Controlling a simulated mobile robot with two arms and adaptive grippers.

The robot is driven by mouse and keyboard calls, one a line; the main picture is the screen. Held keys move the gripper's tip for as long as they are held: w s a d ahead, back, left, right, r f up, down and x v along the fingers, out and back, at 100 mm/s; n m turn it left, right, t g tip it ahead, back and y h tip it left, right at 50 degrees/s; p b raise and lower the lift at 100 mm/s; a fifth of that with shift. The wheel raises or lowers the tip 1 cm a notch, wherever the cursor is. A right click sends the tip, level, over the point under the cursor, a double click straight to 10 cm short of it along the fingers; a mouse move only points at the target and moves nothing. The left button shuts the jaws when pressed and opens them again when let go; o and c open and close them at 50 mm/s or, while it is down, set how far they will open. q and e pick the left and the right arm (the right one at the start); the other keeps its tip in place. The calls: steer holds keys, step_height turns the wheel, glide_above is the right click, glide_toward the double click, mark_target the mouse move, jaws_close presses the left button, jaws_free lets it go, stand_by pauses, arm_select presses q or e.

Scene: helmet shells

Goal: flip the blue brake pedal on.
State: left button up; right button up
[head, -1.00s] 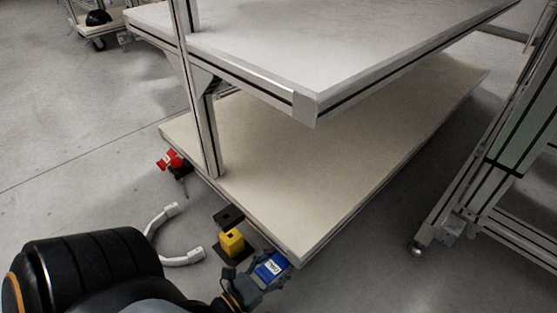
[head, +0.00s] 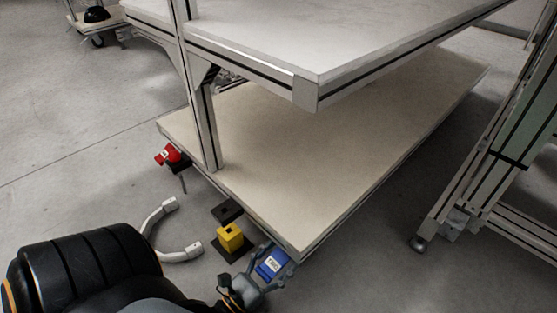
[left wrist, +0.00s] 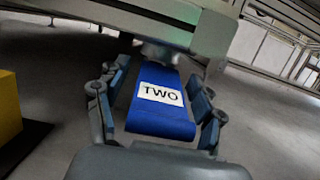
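The blue brake pedal (head: 268,271) sits low at the near corner of the cart's lower shelf. In the left wrist view the blue pedal (left wrist: 162,120) fills the middle and bears a white label reading "TWO". My left gripper (head: 264,274) is at the pedal in the head view. In the left wrist view my left gripper (left wrist: 158,100) is open, with one finger on each side of the pedal and gaps beside it. Whether a finger touches the pedal is not clear. My right gripper is not in view.
Another metal frame (head: 490,170) stands at right.

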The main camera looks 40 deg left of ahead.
arm_select(q)
steer(key=shift+s, duration=0.1)
steer(key=shift+s+f, duration=0.15)
steer(key=shift+s, duration=0.15)
steer(key=s, duration=0.8)
steer(key=s+a, duration=0.1)
steer(key=s, duration=0.3)
steer(key=shift+s, duration=0.2)
